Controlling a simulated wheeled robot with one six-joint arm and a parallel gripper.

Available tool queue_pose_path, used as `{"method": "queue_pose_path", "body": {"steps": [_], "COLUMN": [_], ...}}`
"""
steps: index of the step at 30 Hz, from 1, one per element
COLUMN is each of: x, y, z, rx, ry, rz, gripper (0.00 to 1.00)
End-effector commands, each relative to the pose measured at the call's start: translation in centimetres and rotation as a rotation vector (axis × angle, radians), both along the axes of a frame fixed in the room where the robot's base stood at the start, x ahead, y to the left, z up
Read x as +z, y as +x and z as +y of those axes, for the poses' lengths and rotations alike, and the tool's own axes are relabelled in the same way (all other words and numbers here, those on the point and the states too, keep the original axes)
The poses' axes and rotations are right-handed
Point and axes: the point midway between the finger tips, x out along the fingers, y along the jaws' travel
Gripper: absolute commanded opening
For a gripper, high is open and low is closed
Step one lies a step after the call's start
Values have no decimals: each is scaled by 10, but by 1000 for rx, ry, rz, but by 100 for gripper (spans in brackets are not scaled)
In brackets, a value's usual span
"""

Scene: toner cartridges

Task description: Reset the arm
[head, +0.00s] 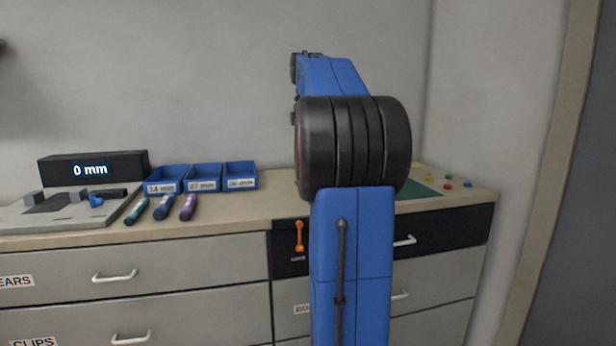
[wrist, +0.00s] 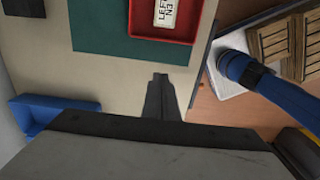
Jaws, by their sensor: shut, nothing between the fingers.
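My arm stands raised in the middle of the head view, blue with a thick black joint, and hides part of the counter (head: 240,214). My gripper is not visible there. In the wrist view my gripper (wrist: 160,84) points over the counter, its fingers shut together with nothing between them. Its tips are just below the edge of a green mat (wrist: 100,42) in the picture. A red tray (wrist: 141,30) with a white label lies on the mat. Three cartridges, teal (head: 136,212), blue (head: 164,207) and purple (head: 188,207), lie on the counter in the head view.
Three labelled blue bins (head: 205,178) stand behind the cartridges. A black display (head: 92,168) reads 0 mm, behind a grey fixture (head: 62,217). Small coloured pieces (head: 448,182) lie beside the mat at right.

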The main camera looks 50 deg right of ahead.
Motion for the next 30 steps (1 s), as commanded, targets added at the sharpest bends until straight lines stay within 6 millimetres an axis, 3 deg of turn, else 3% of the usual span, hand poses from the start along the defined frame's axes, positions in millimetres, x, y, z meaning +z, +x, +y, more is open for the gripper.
{"method": "queue_pose_path", "body": {"steps": [6,14,17,20,30], "x": [13,14,12,6,-45], "y": [0,0,0,0,-19], "z": [0,1,11,37,161], "rx": [0,-1,-16,-57,-302], "ry": [1,0,-6,-17,-46], "rz": [1,0,-7,-21,-126], "gripper": [0,0,0,0,0]}}
